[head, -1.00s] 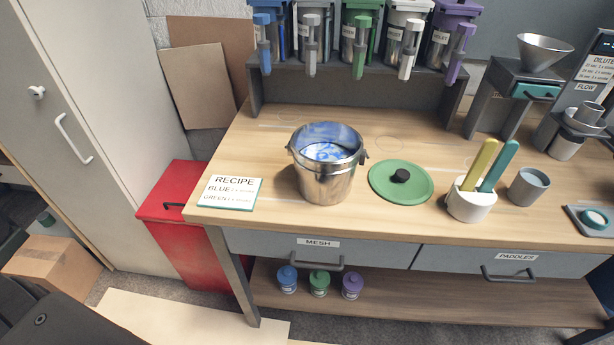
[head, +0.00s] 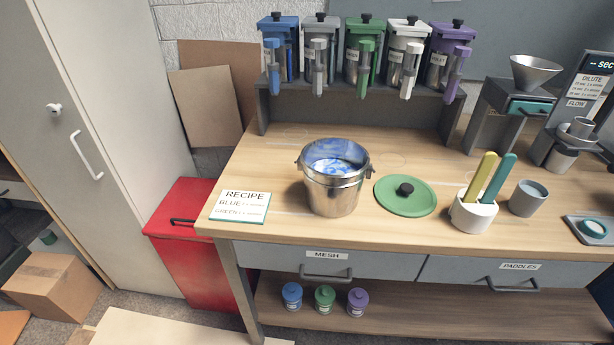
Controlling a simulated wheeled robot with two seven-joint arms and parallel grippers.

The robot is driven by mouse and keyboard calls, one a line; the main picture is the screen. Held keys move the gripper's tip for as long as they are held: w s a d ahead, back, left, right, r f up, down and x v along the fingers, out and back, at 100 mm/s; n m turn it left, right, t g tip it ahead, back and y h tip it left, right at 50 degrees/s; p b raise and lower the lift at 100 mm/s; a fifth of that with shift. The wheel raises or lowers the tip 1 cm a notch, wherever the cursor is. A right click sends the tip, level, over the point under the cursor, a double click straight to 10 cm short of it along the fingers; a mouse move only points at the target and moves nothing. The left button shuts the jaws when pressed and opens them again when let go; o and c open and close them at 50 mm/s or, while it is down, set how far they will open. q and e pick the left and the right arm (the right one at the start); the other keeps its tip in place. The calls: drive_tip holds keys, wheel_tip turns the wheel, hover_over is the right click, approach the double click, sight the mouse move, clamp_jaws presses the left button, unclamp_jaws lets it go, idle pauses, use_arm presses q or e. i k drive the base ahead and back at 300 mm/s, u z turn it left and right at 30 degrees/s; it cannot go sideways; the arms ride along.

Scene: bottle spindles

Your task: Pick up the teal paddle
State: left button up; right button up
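The teal paddle (head: 499,179) stands tilted to the right in a white holder (head: 473,214) on the right half of the workbench. A yellow paddle (head: 482,175) stands beside it on the left in the same holder. The lower ends of both paddles are hidden inside the holder. Neither of my grippers shows in the head view.
A metal pot (head: 333,190) with blue and white contents stands mid-bench, with a green lid (head: 405,196) to its right. A grey cup (head: 528,198) stands close right of the holder. A recipe card (head: 240,206) lies at left. Colored dispensers line the back rack (head: 352,108). A red bin (head: 188,250) stands left.

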sight(508, 161)
drive_tip(key=i, duration=0.5)
drive_tip(key=z, duration=1.3)
